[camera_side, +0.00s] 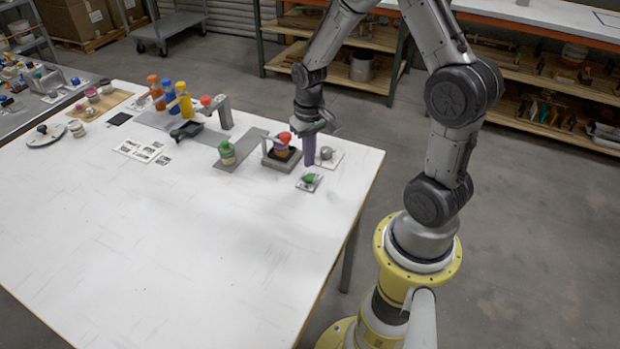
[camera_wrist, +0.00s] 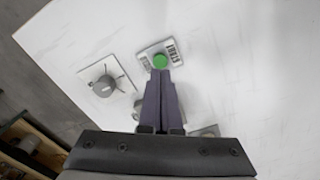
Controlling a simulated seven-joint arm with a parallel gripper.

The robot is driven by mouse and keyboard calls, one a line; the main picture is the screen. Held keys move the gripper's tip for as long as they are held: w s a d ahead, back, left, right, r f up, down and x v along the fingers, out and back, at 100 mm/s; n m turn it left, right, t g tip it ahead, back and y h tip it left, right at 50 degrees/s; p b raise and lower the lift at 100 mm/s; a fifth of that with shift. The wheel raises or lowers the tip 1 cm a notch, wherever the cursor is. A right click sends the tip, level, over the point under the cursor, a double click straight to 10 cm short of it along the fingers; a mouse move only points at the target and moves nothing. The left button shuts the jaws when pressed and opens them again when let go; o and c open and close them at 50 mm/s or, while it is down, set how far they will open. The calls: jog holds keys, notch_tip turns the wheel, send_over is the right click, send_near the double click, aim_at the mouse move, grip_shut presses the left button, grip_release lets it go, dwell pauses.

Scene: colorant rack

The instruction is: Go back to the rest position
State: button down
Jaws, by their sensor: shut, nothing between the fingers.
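My gripper (camera_side: 309,158) hangs over the right part of the white table, its purple fingers pointing down and closed together with nothing between them. In the wrist view the closed fingertips (camera_wrist: 161,75) lie just below a green button (camera_wrist: 160,61) on a small grey plate with printed marks. The green button (camera_side: 309,178) also shows in the side view, just below the fingertips. I cannot tell whether the fingertips touch it. A grey knob (camera_wrist: 104,86) on a white plate is left of the fingers in the wrist view.
Left of my gripper a red-and-orange item (camera_side: 284,142) stands on a dark device, and a green-topped jar (camera_side: 226,152) on a grey plate. The colorant bottles (camera_side: 168,90) stand in a row farther back. The table's front (camera_side: 150,240) is clear.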

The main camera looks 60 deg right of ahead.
jog(key=shift+r, duration=0.55)
jog(key=a+r+n+t, duration=0.1)
jog(key=a+r+t, duration=0.1)
jog(key=a+r, duration=0.35)
jog(key=a+r+n+t, duration=0.2)
jog(key=r, duration=0.7)
jog(key=s+a+r+n, duration=0.1)
jog(key=s+a+r, duration=0.1)
jog(key=s, duration=0.5)
jog(key=s+a+r+n+t, duration=0.1)
jog(key=s+a+r+n, duration=0.1)
jog(key=s+a, duration=0.2)
jog(key=s, duration=0.2)
jog(key=shift+s+r+t, duration=0.25)
jog(key=shift+s+t, duration=0.05)
jog(key=shift+s, duration=0.05)
dwell(2.6)
